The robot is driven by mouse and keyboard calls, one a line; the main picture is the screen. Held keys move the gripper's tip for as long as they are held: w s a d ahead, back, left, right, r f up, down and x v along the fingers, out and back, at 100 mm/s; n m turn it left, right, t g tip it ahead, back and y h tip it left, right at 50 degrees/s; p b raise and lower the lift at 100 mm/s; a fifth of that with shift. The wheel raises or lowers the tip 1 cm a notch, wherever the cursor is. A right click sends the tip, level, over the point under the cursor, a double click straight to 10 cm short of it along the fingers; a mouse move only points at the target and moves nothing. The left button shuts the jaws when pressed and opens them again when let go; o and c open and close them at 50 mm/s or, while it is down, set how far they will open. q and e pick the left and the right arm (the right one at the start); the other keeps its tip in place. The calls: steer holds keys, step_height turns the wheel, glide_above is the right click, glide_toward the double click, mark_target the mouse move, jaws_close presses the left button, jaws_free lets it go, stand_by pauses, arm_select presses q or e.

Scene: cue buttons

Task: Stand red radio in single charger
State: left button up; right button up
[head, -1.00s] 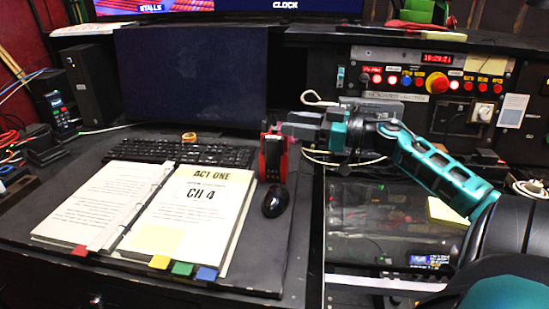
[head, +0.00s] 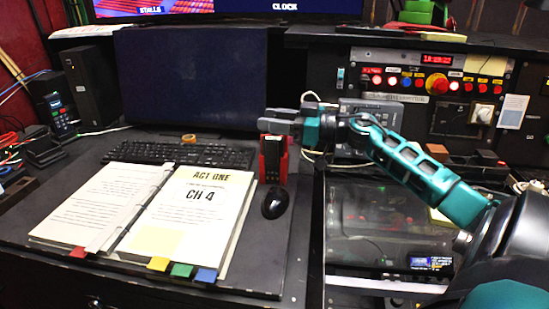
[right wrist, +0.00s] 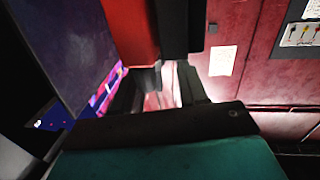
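The red radio (head: 273,160), red with a black face, is upright on the desk between the keyboard and the panel. It also shows in the right wrist view as a red block (right wrist: 130,30) beside a black part at the top. My right gripper (head: 280,120) is just above the radio's top. In the right wrist view its dark fingers (right wrist: 158,90) are apart with a clear gap and nothing between them. I cannot tell whether a charger is under the radio. A small black holder (head: 42,152) stands at the far left. My left gripper is not in view.
A keyboard (head: 180,153), an open binder (head: 140,215) and a black mouse (head: 276,202) lie on the desk. A dark monitor (head: 190,78) stands behind. A black handset (head: 58,115) with a lit screen stands at left. A button panel (head: 430,85) is at right.

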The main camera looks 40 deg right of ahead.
steer(key=c, duration=0.5)
jaws_close()
steer(key=shift+r, duration=0.1)
